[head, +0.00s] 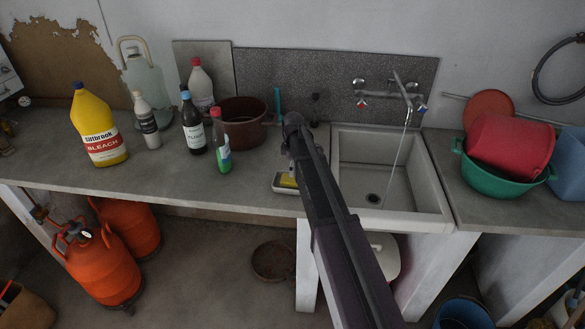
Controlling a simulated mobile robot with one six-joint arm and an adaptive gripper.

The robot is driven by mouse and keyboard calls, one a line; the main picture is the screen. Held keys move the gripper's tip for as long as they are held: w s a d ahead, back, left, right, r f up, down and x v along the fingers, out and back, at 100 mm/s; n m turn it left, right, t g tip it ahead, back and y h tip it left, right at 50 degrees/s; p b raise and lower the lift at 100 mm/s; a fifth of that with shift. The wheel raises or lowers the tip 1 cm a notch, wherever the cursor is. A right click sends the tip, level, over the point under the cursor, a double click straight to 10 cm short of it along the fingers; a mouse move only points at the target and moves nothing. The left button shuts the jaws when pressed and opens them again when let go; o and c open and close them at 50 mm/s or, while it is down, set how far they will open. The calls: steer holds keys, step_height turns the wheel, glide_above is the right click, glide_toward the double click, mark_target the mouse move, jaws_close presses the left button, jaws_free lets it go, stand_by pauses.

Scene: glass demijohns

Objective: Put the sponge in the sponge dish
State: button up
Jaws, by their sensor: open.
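The yellow sponge (288,181) shows in the head view within the outline of the white sponge dish (281,188), on the counter just left of the sink. It looks to lie in the dish, but my arm covers the right side of both. My gripper (291,166) points down from the end of my arm, just above the sponge. It is open, though its fingers are small and partly hidden. I cannot tell whether they touch the sponge.
The sink (385,180) has a thin stream of water from its tap (408,103). A brown pot (242,122), a green bottle with a red cap (220,148) and a dark bottle (193,128) stand left of the dish. The counter's front left is clear.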

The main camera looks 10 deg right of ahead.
mark_target(293, 179)
step_height(293, 179, up, 7)
steer(key=p, duration=0.6)
steer(key=shift+f, duration=0.2)
steer(key=shift+s, duration=0.15)
stand_by(0.4)
steer(key=s+m, duration=1.4)
steer(key=s, duration=1.5)
steer(key=shift+a, duration=0.2)
stand_by(0.4)
